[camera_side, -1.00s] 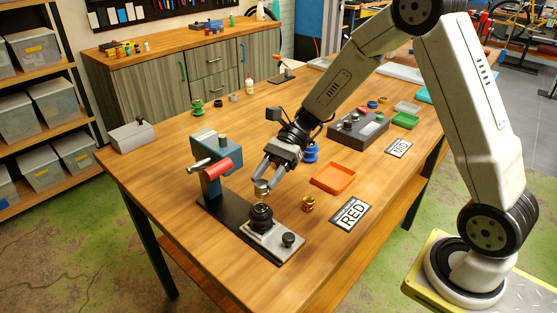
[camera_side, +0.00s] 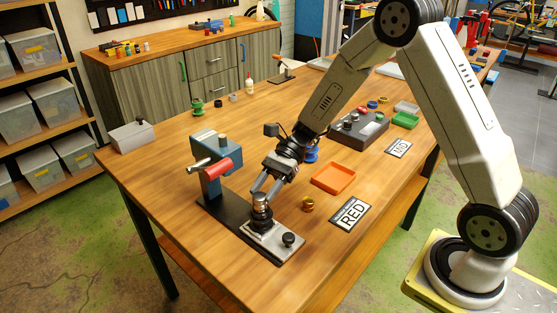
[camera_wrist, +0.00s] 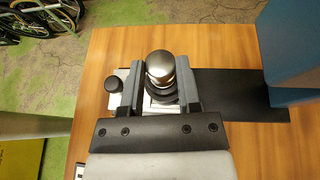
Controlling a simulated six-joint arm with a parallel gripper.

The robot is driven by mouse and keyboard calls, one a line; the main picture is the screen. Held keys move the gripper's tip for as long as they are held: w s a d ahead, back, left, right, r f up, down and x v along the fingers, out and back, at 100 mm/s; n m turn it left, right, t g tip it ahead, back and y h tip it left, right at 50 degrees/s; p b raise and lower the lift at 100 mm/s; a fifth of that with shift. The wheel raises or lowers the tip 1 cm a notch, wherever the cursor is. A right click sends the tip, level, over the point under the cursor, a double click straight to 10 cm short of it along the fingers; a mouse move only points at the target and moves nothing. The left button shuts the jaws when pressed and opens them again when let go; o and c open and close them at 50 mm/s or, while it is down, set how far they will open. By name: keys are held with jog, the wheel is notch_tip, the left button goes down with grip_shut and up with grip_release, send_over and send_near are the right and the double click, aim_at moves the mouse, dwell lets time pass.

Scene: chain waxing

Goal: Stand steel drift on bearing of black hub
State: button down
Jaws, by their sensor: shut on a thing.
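The steel drift (camera_side: 262,198) is a short, shiny grey piece with a rounded top. My gripper (camera_side: 266,194) is shut on it, one finger on each side; the drift also shows between the fingers in the wrist view (camera_wrist: 160,69). The black hub (camera_side: 262,217) sits on the steel plate (camera_side: 262,238) of the press base. The drift is upright, directly over the hub, and looks to be at or touching its top. The bearing is hidden under the drift, so I cannot tell exact contact.
A black knob (camera_side: 289,240) is on the plate.

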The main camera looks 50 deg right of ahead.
jog(key=shift+c, duration=1.6)
grip_release()
jog(key=shift+f, duration=0.1)
jog(key=shift+r, duration=0.2)
jog(key=v, duration=1.2)
jog(key=shift+a+f, duration=0.1)
